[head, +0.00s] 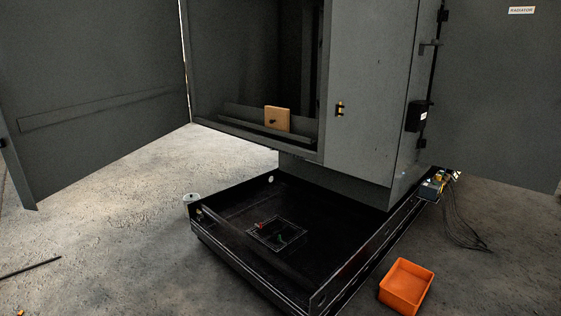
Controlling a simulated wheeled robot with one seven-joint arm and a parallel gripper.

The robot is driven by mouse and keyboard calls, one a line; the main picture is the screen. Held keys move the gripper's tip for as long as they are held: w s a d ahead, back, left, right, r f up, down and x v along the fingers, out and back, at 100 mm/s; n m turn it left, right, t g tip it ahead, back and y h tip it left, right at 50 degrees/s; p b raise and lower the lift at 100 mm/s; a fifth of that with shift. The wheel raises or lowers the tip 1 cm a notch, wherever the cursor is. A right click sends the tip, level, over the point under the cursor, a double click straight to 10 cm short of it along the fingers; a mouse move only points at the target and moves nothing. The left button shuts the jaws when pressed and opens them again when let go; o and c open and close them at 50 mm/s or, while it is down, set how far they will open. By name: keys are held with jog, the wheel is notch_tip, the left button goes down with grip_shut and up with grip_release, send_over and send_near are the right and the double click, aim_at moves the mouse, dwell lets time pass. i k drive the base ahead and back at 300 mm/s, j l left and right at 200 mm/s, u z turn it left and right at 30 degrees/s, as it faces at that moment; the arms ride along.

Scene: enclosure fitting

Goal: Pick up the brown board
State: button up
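The brown board (277,119) is a small, light-brown, roughly square panel with a dark spot or knob near its middle. It stands upright, or nearly so, inside the open grey cabinet (365,80), near the front of the cabinet floor. A low dark ledge runs along the cabinet's front edge below it. My gripper is not in view.
Open cabinet doors stand at left (95,90) and right (495,90). A black low platform (225,215) sits below the cabinet. An orange bin (406,287) lies on the floor at right, near dark cables (465,230). A pale cylinder (191,198) stands at left. Floor at left is mostly clear.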

aim_at(278, 118)
jog(key=i+j, duration=0.3)
jog(key=i, duration=0.2)
jog(key=i+j, duration=0.35)
jog(key=i, duration=0.15)
jog(key=i+j+u, duration=0.1)
jog(key=i+j, duration=0.2)
jog(key=i, duration=0.2)
